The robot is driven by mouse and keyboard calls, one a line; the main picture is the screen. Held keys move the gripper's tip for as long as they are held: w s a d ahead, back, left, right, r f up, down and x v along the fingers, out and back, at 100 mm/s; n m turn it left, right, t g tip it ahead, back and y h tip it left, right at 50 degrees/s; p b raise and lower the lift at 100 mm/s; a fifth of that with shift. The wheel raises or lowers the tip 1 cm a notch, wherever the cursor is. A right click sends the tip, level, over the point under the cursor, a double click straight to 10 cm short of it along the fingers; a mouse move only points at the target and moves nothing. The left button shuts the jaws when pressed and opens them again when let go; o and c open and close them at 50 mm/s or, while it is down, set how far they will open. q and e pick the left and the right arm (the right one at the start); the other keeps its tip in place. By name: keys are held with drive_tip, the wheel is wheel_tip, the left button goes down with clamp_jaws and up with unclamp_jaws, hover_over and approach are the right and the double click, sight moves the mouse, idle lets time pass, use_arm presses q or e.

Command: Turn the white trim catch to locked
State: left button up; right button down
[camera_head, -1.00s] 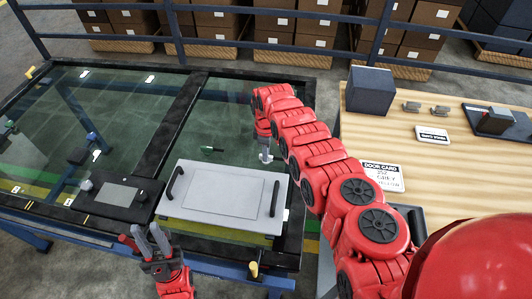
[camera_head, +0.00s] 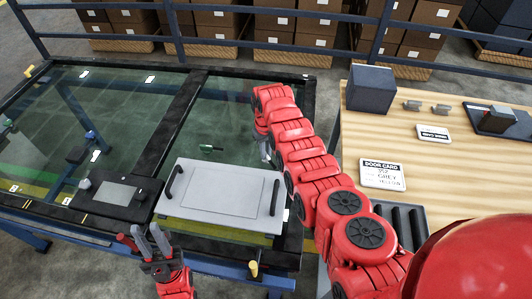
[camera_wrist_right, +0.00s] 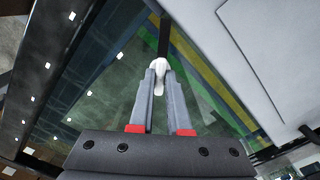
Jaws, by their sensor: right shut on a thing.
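The white trim catch (camera_wrist_right: 159,72) shows in the right wrist view, between the tips of my right gripper's two grey fingers. My right gripper (camera_wrist_right: 158,84) is shut on it, with a white tip sticking out below. In the head view my right gripper (camera_head: 265,147) is over the glass beyond the grey panel, and my own red arm partly hides it. The catch is not clear there, and I cannot tell its turn position. My left gripper (camera_head: 150,243) is open and empty in front of the panel's near left corner.
A grey panel (camera_head: 222,196) with two black handles lies on the near part of the dark-framed glass table. A black box with a screen (camera_head: 118,194) is left of it. A wooden table (camera_head: 450,190) with a door card (camera_head: 383,174) stands right.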

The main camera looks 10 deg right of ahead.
drive_tip(key=m+b, duration=0.2)
drive_tip(key=m, duration=0.2)
drive_tip(key=shift+f+m, duration=0.15)
drive_tip(key=shift+m, duration=0.15)
drive_tip(key=shift+m+b, duration=1)
drive_tip(key=shift+m, duration=0.6)
drive_tip(key=shift+r, duration=0.2)
drive_tip(key=c, duration=0.9)
unclamp_jaws()
